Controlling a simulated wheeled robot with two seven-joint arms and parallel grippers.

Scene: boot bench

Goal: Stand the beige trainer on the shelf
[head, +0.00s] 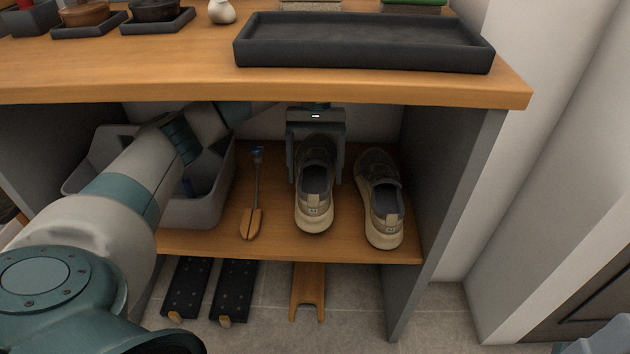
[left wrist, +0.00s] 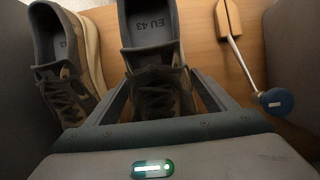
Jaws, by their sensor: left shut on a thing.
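A beige trainer (head: 314,208) with a dark upper is upright on the wooden shelf (head: 275,238) under the bench top, heel toward me. My left gripper (head: 317,180) is shut on it from behind, one finger on each side of its front part. In the left wrist view the held trainer (left wrist: 150,35) shows "EU 43" inside. I cannot tell whether its sole bears fully on the shelf. A matching trainer (head: 382,205) stands close to its right, apart from it; it shows at left in the left wrist view (left wrist: 68,50).
The shelf's right wall (head: 445,200) is near the second trainer. A dark tray (head: 365,55) sits on the bench top.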

